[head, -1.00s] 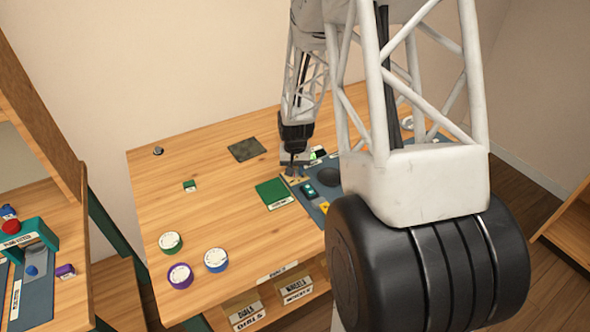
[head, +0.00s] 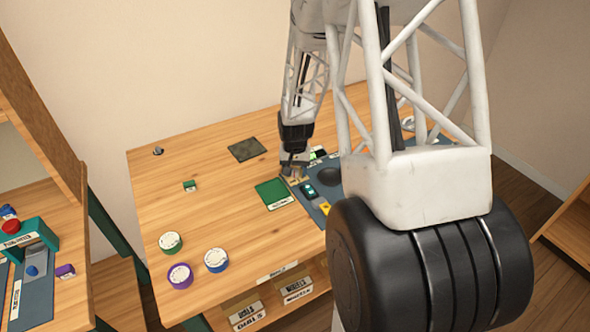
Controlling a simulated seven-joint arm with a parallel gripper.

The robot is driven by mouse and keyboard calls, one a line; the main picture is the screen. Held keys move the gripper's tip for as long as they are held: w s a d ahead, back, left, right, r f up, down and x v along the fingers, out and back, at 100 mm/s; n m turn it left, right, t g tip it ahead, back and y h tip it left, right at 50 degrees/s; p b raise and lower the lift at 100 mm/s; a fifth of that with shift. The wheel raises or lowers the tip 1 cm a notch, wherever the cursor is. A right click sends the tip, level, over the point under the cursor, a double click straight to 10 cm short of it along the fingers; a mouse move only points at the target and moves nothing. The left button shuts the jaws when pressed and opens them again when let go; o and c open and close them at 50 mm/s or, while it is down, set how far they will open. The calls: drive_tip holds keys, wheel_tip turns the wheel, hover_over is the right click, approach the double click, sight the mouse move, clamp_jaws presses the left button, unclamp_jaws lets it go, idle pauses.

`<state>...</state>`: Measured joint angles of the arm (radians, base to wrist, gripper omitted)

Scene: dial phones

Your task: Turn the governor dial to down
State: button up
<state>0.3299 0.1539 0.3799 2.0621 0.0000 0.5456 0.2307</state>
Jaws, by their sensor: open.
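My gripper (head: 294,175) points down at the far left edge of a blue-grey panel (head: 315,212) on the wooden table. It is open. A small tan part shows at its fingertips; I cannot tell whether they touch it. A dark device with a lit green face (head: 309,191) and a dark rounded knob (head: 328,175) sit on the panel just right of and nearer than my gripper. I cannot make out which part is the governor dial; its label is not readable. My arm hides much of the panel.
Three round white-topped pieces, green (head: 171,242), purple (head: 180,275) and blue (head: 216,260), lie at the table's front left. A green square mat (head: 270,193) lies left of the panel, a dark mat (head: 247,149) farther back. The table's left middle is mostly clear.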

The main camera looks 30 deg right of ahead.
sight(295, 170)
drive_tip(key=shift+r, duration=3.85)
drive_tip(key=shift+r, duration=0.1)
drive_tip(key=shift+s+a+r, duration=0.25)
drive_tip(key=shift+a+r, duration=0.1)
drive_tip(key=shift+r, duration=0.1)
drive_tip(key=s+a+r+n+t, duration=0.1)
drive_tip(key=s+a+r+n, duration=0.2)
drive_tip(key=s+a+r, duration=1.2)
drive_tip(key=s+a+r+n, duration=0.1)
drive_tip(key=s+a+r, duration=0.1)
drive_tip(key=s, duration=0.5)
drive_tip(key=s+a+r+n+t, duration=0.1)
drive_tip(key=s+a+r+n, duration=0.1)
drive_tip(key=s+r, duration=0.2)
drive_tip(key=shift+s+a+t, duration=0.2)
drive_tip(key=shift+s+t, duration=0.1)
drive_tip(key=shift+s, duration=1.6)
